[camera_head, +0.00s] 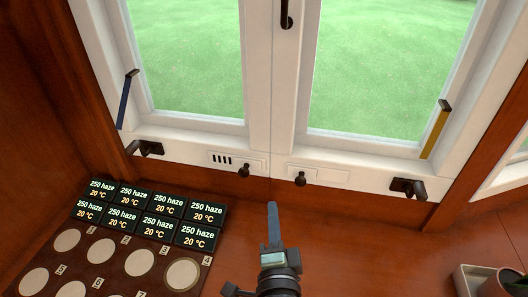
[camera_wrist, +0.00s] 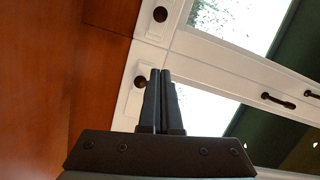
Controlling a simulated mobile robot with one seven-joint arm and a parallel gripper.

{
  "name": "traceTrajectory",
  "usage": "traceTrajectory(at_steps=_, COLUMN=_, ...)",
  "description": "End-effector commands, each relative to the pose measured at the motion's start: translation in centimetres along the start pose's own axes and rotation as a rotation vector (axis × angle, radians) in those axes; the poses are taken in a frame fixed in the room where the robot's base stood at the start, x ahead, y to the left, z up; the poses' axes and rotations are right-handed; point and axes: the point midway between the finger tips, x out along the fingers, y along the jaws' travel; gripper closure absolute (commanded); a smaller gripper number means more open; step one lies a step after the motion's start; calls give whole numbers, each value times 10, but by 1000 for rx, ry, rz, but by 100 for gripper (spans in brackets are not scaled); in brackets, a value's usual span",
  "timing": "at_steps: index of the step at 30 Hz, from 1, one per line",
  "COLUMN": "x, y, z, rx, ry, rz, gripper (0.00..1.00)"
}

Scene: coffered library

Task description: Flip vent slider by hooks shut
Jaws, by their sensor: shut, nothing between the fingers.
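The left vent slider (camera_head: 235,161) is a white plate low on the window frame with several dark slots showing and a black knob (camera_head: 244,170) at its right end. The right vent slider (camera_head: 320,173) shows no dark slots; its black knob (camera_head: 300,179) is at its left end. A black hook (camera_head: 147,147) sits left of the left slider, another (camera_head: 408,188) right of the right slider. My gripper (camera_head: 272,205) is shut and empty, below and between the two knobs. In the wrist view my fingertips (camera_wrist: 161,71) are near one knob (camera_wrist: 141,82), with no clear contact; a second knob (camera_wrist: 160,14) is farther up.
Dark label tiles (camera_head: 157,203) and a board with pale round discs (camera_head: 139,262) lie at lower left. A tray (camera_head: 473,278) stands at lower right. A blue bar (camera_head: 124,102) and a yellow bar (camera_head: 434,133) flank the window. The wood below the right slider is bare.

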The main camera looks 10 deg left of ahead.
Motion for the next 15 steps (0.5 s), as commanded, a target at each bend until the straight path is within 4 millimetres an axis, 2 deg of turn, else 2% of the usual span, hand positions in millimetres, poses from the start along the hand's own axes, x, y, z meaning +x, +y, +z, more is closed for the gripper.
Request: traceTrajectory(at_steps=15, x=-3, y=5, z=2, rx=38, ry=-5, rz=19, gripper=100)
